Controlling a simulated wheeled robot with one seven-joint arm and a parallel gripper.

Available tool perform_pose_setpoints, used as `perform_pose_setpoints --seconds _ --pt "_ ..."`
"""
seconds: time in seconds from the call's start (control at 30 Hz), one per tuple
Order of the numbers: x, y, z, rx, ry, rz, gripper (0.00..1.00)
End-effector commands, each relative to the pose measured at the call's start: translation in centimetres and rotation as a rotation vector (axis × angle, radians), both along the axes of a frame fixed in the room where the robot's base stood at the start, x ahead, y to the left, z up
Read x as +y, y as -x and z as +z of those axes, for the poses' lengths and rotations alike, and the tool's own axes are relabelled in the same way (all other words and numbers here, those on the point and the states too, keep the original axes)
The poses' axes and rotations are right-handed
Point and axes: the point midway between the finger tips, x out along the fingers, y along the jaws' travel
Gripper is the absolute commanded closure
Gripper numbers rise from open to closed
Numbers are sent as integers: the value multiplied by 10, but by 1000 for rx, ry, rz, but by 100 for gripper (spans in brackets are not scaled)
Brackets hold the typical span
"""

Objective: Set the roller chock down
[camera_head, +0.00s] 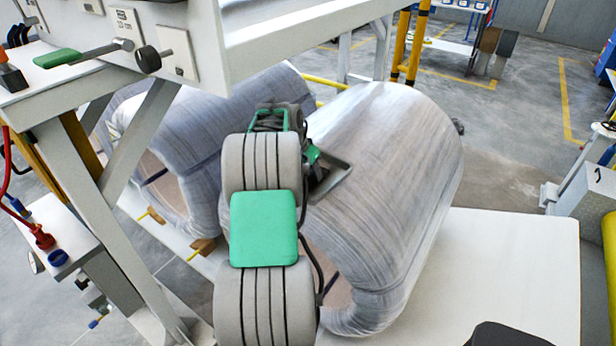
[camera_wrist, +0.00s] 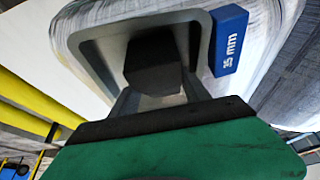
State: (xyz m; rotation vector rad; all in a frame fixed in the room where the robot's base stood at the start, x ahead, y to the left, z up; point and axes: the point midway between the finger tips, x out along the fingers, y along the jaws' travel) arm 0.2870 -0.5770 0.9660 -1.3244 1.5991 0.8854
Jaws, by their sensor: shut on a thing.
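My gripper (camera_head: 312,160) reaches over the top of the near wrapped coil, at its upper left side. I cannot tell exactly where the fingers end and the chock begins. In the head view my arm hides most of the grip, and a grey frame shows to its right over the coil. I cannot tell whether the chock touches the wrapped coil (camera_head: 400,150).
A second wrapped coil (camera_head: 225,100) lies to the left, with small wooden wedges (camera_head: 203,246) near its base. A white machine frame (camera_head: 135,130) stands close on the left. A bare white surface (camera_head: 520,260) extends to the right. Yellow posts (camera_head: 417,45) stand behind.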

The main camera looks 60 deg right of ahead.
Motion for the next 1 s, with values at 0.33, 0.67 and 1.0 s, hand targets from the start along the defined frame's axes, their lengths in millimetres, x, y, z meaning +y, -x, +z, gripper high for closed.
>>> perform_pose_setpoints --seconds 0.33,0.67,1.0 --pt "0 0 1 0 0 0 95" --pt "-1 0 2 -2 3 0 100" --pt "-1 -1 64 -4 7 -1 100"
